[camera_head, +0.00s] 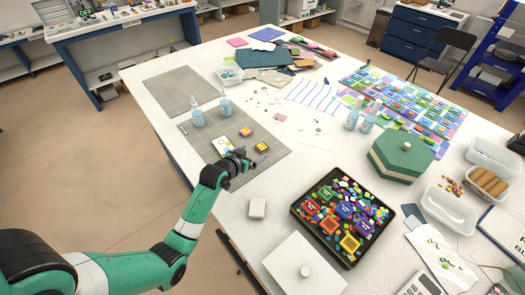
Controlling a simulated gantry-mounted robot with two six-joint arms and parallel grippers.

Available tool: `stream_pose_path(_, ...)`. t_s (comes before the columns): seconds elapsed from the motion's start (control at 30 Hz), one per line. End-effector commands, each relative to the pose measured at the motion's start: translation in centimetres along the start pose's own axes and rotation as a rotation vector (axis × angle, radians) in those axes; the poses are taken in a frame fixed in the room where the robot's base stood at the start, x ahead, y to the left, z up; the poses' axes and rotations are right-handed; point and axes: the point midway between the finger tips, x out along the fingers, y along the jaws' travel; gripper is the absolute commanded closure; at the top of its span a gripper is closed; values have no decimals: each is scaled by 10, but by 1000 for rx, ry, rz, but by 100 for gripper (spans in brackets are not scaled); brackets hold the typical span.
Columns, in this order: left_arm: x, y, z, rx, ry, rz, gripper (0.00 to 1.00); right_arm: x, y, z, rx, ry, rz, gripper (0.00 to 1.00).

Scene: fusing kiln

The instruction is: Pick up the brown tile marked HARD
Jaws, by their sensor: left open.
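I cannot make out a brown tile marked HARD; any lettering is too small to read. A black-rimmed tray (320,244) holds many small coloured pieces and several larger square tiles with dark labels, including an orange tile (329,225) and a yellow tile (349,244). Two small squares lie on the grey mat, a pinkish one (246,132) and a dark yellow one (262,147). My left gripper (246,161) is open, low over the mat's near edge, just below the dark yellow square and left of the tray. My right gripper is out of view.
Spray bottles (198,117) stand on the near grey mat (277,160). A green hexagonal box (402,157) is behind the tray at right. Clear containers (448,211) are at right.

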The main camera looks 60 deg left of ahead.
Motion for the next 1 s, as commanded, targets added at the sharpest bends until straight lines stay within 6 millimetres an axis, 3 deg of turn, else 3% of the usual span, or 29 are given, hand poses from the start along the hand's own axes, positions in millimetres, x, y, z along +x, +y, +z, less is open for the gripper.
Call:
stream_pose_path(0.1,17,0,2,0,0,1,0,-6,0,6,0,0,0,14)
stream_pose_path(0.33,27,-1,2,1,1,0,0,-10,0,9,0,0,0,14)
stream_pose_path(0.6,68,-4,5,1,0,1,0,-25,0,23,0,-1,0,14)
stream_pose_path(0.87,71,-4,2,1,1,1,0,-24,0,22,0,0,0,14)
stream_pose_path(1.0,70,-4,2,1,1,1,25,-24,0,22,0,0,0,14)
